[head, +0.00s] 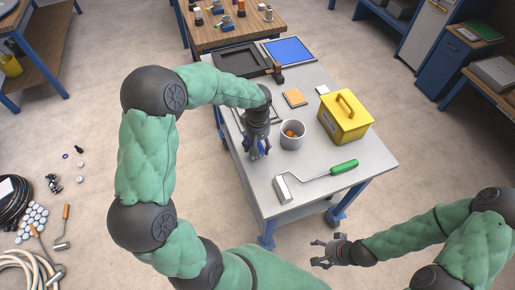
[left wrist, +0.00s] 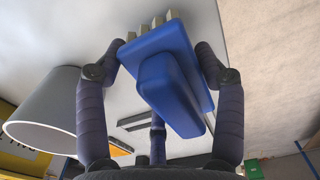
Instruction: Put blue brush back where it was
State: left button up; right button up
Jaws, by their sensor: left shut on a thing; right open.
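In the head view my left gripper (head: 258,150) points down over the grey table, left of the grey cup, and largely hides the brush. I cannot tell whether the brush touches the table. My right gripper (head: 328,252) is open and empty, low in front of the table's near edge.
On the table (head: 235,185) are a grey cup (head: 292,138), a yellow box (head: 346,118), a paint roller with green handle (head: 318,178), an orange block (head: 294,97), a black tray (head: 240,61) and a blue panel (head: 288,51).

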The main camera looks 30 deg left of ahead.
pick_arm(q)
jog(key=shift+f, duration=1)
jog(key=shift+f+b, duration=0.2)
jog(key=shift+b, duration=0.2)
jog(key=o, duration=1)
jog(key=shift+r, duration=0.1)
jog(key=shift+r, duration=0.15)
notch_tip(320, 180, up, 12)
jog(key=p, duration=0.4)
jog(key=shift+d, duration=0.1)
